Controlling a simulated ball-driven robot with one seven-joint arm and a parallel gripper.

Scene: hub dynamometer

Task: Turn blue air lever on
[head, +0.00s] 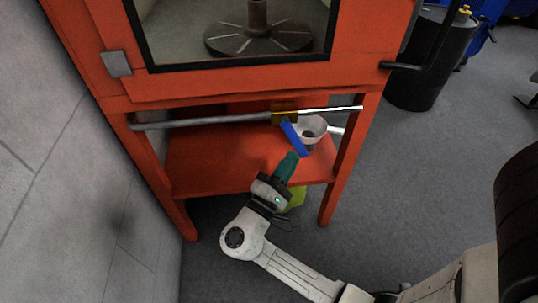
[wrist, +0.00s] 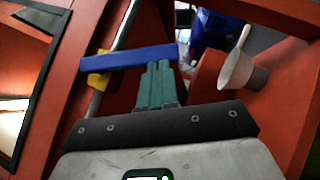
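The blue lever (head: 294,138) is on a yellow valve body (head: 284,113) on the grey pipe under the orange cabinet. In the head view it slants down and right from the valve. In the wrist view the blue lever (wrist: 125,57) lies across the pipe, with the yellow valve body (wrist: 98,80) beneath its left part. My gripper (head: 293,156) has teal fingers that are together with no visible gap. In the wrist view my gripper's fingertips (wrist: 159,65) are at the lever's lower edge, near its free end. I cannot tell whether they touch it.
A white funnel-like cup (head: 311,127) is close right of the lever; it also shows in the wrist view (wrist: 240,72). The orange shelf (head: 215,165) lies below the pipe (head: 215,121). A black bin (head: 418,70) stands right. A grey wall (head: 50,150) is left.

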